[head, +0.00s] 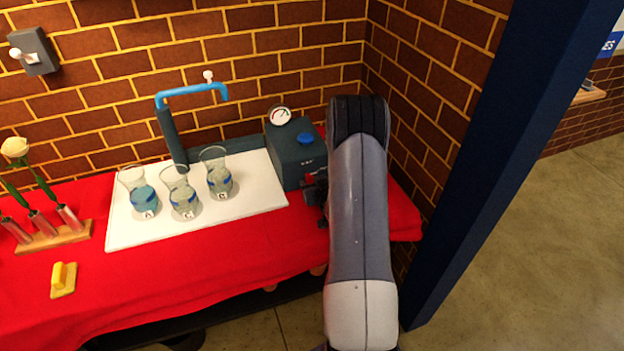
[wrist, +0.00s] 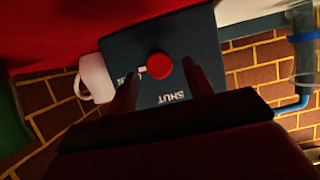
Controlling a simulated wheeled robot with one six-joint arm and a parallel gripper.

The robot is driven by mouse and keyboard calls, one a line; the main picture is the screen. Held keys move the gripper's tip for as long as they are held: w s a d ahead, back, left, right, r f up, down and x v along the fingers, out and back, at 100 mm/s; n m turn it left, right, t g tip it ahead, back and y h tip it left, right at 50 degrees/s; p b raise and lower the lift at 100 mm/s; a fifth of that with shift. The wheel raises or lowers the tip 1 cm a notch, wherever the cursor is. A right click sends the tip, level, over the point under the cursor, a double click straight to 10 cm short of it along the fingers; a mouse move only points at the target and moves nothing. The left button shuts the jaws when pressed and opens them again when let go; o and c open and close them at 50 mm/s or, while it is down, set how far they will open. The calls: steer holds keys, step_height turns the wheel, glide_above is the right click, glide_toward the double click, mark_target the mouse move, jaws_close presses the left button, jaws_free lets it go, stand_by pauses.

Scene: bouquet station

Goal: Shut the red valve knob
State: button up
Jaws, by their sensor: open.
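The red valve knob (wrist: 159,66) is round and sits on the face of a dark box (wrist: 205,40). A short white pointer extends from the knob to the left in the wrist view, towards a partly hidden label. The word SHUT shows upside down below the knob. My gripper (wrist: 161,85) is open, with one dark finger to each side of the knob in the picture; I cannot tell whether either touches it. In the head view, my gripper (head: 317,192) is at the right front of the dark box (head: 292,155), partly hidden by my arm.
The box carries a gauge (head: 279,116) and a blue knob (head: 306,138). Several glass vases stand on a white board (head: 253,202), beside a blue tap (head: 190,91). A red cloth (head: 170,280) covers the table. A brick wall and blue post (head: 500,150) bound the right.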

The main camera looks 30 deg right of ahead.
steer(key=shift+x, duration=0.95)
steer(key=shift+c, duration=0.4)
steer(key=c, duration=0.9)
steer(key=shift+o, duration=0.2)
